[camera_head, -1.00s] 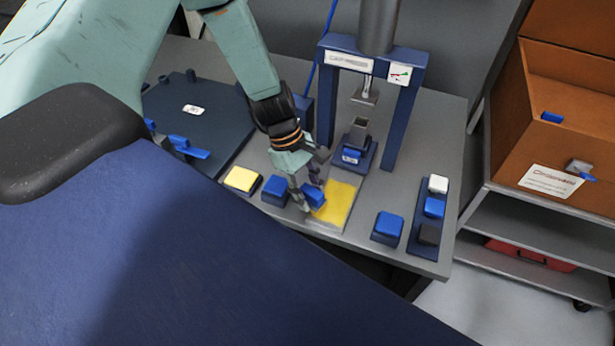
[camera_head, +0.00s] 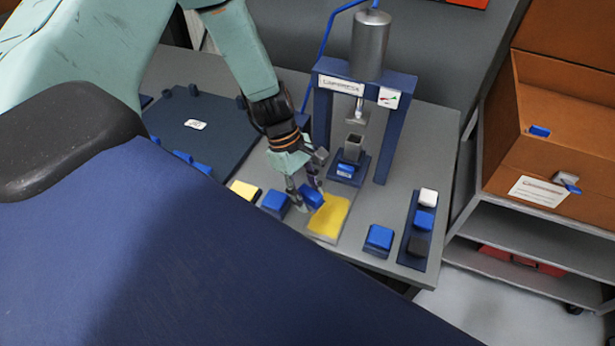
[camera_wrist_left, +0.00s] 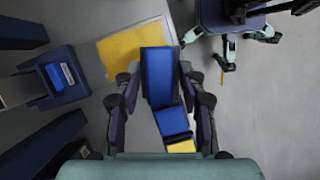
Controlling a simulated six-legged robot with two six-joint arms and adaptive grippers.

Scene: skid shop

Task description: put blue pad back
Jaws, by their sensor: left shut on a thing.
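My left gripper (camera_head: 308,192) is shut on a blue pad (camera_head: 313,198), a small blue block. The pad is held above the near left part of a yellow patch (camera_head: 329,217) on the bench. In the left wrist view the held pad (camera_wrist_left: 158,75) lies between the fingers and partly covers the yellow patch (camera_wrist_left: 121,53). Another blue block (camera_head: 275,204) and a yellow-topped block (camera_head: 244,190) stand to its left. The gap under the held pad cannot be judged exactly. My right gripper is not in view.
A blue press (camera_head: 397,130) stands behind the yellow patch. A single blue block (camera_head: 379,239) and a dark rack (camera_head: 409,262) with white, blue and black blocks stand at right. A dark plate (camera_head: 205,143) lies at left. A brown cabinet (camera_head: 500,150) is beyond the bench.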

